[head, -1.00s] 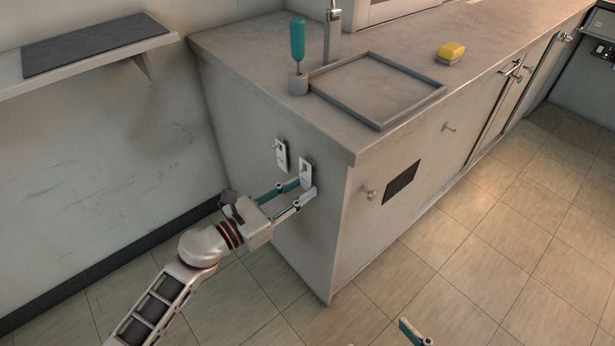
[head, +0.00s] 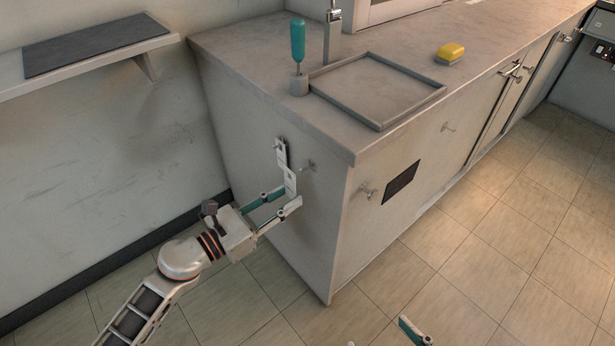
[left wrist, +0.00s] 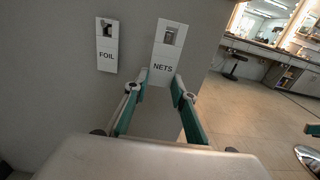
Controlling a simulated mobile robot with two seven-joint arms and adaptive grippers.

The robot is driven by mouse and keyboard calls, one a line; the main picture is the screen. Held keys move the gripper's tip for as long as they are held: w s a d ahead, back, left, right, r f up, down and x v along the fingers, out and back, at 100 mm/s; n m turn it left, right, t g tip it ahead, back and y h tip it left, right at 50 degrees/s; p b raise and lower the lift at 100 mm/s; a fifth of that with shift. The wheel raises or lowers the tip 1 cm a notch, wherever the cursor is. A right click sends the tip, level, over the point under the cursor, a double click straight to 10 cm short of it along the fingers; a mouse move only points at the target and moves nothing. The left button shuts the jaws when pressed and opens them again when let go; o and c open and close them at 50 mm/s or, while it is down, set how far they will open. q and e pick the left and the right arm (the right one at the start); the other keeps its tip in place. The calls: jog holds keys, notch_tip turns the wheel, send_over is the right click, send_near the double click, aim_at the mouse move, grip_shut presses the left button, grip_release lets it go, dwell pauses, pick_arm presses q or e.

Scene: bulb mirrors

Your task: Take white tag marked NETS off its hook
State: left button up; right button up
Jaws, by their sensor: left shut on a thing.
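My left gripper (head: 289,197) is shut on the tag's lower part. In the left wrist view the NETS tag (left wrist: 166,52) stands upright between the fingertips, its slot at the top and its lettering readable. A second white tag marked FOIL (left wrist: 107,57) hangs to its left; in the head view this tag (head: 281,152) is partly behind the NETS tag.
The counter (head: 240,62) above holds a teal-handled tool in a holder (head: 298,55), a grey tray (head: 342,97) and a yellow sponge (head: 451,52). A wall shelf (head: 95,63) is at the left. The tiled floor in front of the cabinet is clear.

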dwell(0.3)
pick_arm(q)
jog(key=v, duration=0.5)
